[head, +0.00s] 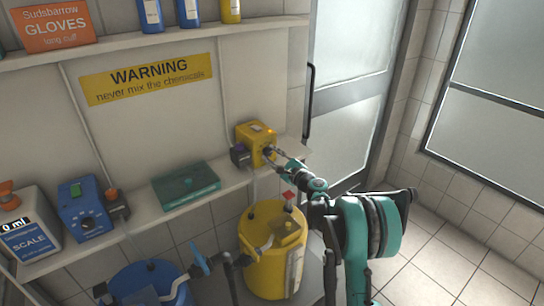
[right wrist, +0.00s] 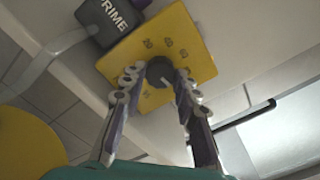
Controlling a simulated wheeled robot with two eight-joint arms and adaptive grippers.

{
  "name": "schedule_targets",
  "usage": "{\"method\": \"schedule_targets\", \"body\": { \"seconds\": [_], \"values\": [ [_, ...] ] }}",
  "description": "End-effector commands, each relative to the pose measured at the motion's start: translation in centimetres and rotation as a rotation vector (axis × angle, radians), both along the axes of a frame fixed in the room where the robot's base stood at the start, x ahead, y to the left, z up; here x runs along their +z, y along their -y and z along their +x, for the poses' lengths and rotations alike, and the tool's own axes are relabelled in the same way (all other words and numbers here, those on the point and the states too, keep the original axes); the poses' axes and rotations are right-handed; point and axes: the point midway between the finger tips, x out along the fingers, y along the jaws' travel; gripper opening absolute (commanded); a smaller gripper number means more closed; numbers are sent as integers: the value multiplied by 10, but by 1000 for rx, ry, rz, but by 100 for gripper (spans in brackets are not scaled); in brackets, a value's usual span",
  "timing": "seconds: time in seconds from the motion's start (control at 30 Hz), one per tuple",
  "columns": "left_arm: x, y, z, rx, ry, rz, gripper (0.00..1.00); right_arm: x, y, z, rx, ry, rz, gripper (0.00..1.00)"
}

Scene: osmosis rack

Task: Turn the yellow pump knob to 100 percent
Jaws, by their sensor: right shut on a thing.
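The yellow pump (head: 254,138) stands on the lower shelf near its right end. Its dark round knob (right wrist: 159,72) shows in the right wrist view, on the yellow face with printed numbers around it. My right gripper (head: 272,151) reaches the pump's front from the right. In the right wrist view its two fingers (right wrist: 158,78) are shut on the knob, one on each side. A light pointer mark shows on the knob's lower right part. My left gripper is not in view.
A dark PRIME box (right wrist: 112,18) with a hose adjoins the pump. A yellow drum (head: 262,270) stands below.

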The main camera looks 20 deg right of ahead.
Motion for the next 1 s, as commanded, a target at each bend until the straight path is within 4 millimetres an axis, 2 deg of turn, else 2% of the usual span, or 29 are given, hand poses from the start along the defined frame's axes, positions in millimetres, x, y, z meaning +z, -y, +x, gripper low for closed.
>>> {"method": "schedule_targets", "body": {
  "seconds": [0.37, 0.4, 0.47, 0.5, 0.83, 1.0],
  "values": [
    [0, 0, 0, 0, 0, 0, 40, 0, 0, 0, 0, -2, 5, 1],
    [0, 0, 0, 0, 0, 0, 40, 0, 0, 0, 0, -2, 5, 33],
    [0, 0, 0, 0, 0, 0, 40, 0, 0, 0, 0, -2, 5, 48],
    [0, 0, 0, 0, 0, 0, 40, 0, 0, 0, 0, -2, 5, 51],
    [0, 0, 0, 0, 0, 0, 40, 0, 1, -3, 0, -1, 4, 51],
    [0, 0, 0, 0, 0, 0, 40, 0, 10, -25, -3, -1, 4, 51]
  ]
}}
